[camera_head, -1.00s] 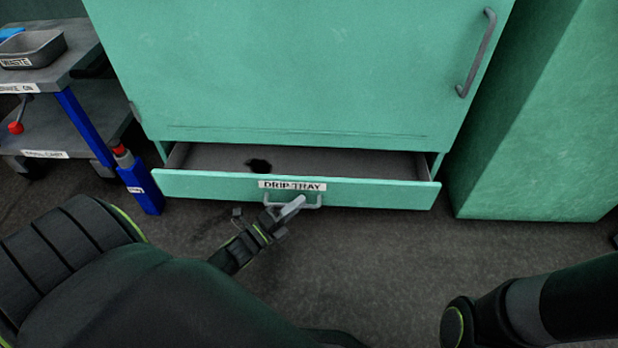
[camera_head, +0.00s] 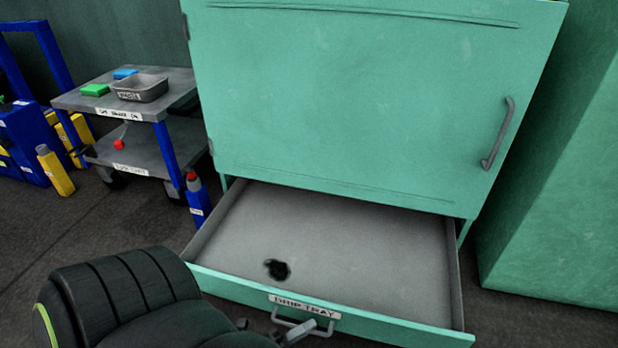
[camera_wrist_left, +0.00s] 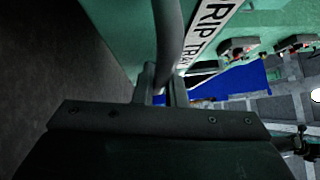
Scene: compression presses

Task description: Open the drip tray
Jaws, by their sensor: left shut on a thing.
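The drip tray (camera_head: 350,235) is a wide grey drawer with a green front, pulled well out from under the green cabinet. A label reading DRIP TRAY is on its front, and a black stain lies on its floor. My left gripper (camera_head: 298,334) is at the grey bar handle (camera_head: 330,326) below the label. In the left wrist view my gripper (camera_wrist_left: 163,88) is shut on the handle (camera_wrist_left: 168,40), beside the label. My right gripper is not in view.
A grey cart (camera_head: 185,138) with a waste pan (camera_head: 140,88), a green block and a blue block stands at the left. Blue and yellow bottles are near it. A large green housing (camera_head: 565,200) stands close on the right.

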